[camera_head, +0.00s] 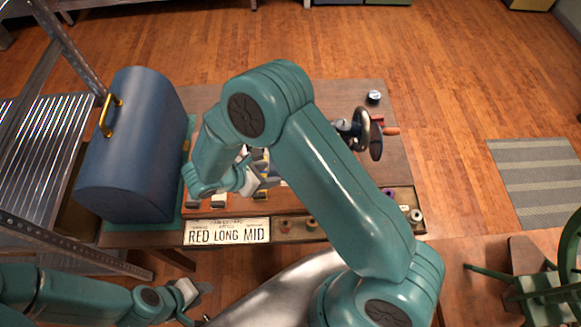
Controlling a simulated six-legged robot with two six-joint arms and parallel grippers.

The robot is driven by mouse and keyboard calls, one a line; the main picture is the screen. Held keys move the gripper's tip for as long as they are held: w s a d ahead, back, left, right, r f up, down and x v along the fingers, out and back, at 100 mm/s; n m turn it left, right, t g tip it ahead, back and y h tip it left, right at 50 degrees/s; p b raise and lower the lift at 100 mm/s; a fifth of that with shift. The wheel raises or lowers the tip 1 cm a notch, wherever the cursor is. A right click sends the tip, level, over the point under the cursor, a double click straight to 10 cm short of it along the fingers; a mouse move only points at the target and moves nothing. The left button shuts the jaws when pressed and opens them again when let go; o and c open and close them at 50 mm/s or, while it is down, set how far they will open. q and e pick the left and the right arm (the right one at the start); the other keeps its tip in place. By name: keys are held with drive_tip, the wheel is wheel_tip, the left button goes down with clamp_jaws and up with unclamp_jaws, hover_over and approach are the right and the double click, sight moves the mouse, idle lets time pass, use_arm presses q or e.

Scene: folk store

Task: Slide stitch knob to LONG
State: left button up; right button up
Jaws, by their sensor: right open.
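A sewing machine stands on the wooden table, mostly hidden behind my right arm; its dark handwheel (361,129) shows to the right of the arm. My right gripper (268,182) is open over the machine's reddish-brown base (196,210), among small pale and yellow parts. I cannot make out the stitch knob or its setting; the gripper and arm cover much of that area. A white card (227,232) reading RED LONG MID stands at the table's front edge. My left gripper (201,306) is low at the front left, apart from the table, with its fingers spread and empty.
A blue domed case (133,145) with a brass handle stands at the table's left. A shallow tray (402,198) with spools runs along the front right. A metal rack (42,140) stands at far left.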

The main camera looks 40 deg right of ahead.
drive_tip(key=p+x, duration=0.2)
drive_tip(key=x, duration=1)
drive_tip(key=shift+s, duration=0.1)
drive_tip(key=shift+a+r, duration=0.1)
